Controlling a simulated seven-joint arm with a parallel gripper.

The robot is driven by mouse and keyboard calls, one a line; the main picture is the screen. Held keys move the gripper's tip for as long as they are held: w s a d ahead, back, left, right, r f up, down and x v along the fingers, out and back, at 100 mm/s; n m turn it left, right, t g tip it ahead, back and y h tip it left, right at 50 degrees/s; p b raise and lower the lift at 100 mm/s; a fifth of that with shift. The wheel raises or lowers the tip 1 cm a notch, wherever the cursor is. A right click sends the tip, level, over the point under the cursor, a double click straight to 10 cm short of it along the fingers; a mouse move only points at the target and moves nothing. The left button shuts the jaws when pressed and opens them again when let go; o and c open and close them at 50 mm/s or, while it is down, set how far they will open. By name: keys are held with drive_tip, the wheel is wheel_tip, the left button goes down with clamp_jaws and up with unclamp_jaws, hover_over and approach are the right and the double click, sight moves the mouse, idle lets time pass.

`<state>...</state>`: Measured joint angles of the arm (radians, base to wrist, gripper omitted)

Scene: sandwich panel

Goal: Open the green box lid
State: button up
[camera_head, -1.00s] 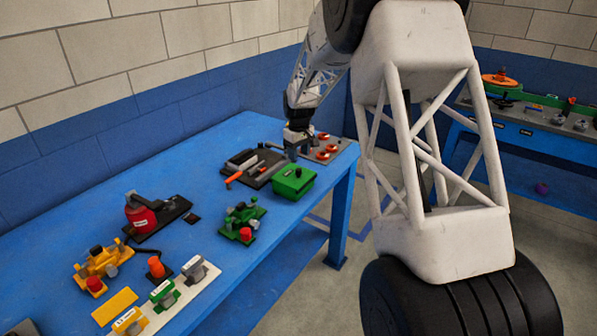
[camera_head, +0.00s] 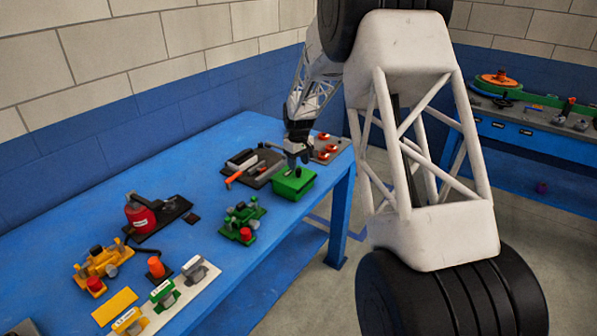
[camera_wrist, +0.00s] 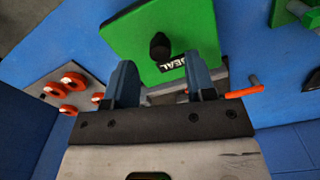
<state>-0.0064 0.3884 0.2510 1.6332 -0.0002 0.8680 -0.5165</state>
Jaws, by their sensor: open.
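The green box (camera_head: 293,186) stands near the right edge of the blue table (camera_head: 215,160). Its lid (camera_wrist: 150,38) fills the upper middle of the wrist view, with a black knob (camera_wrist: 160,46) and a label reading "SEAL". The lid looks closed. My gripper (camera_wrist: 166,80) is open, its two blue-grey fingers apart with nothing held. In the wrist view the knob shows just beyond and between the fingertips. In the head view my gripper (camera_head: 297,160) is just above the box and hides the knob. I cannot tell whether it touches the lid.
Behind the box lies a dark tray (camera_head: 262,172) with an orange-handled tool (camera_head: 238,174). A grey plate with red rings (camera_head: 327,150) is to its right. A green device (camera_head: 241,222) stands to the left. Several other fixtures fill the table's near left part.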

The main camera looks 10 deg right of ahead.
sight(299, 169)
drive_tip(key=shift+f, duration=2)
clamp_jaws()
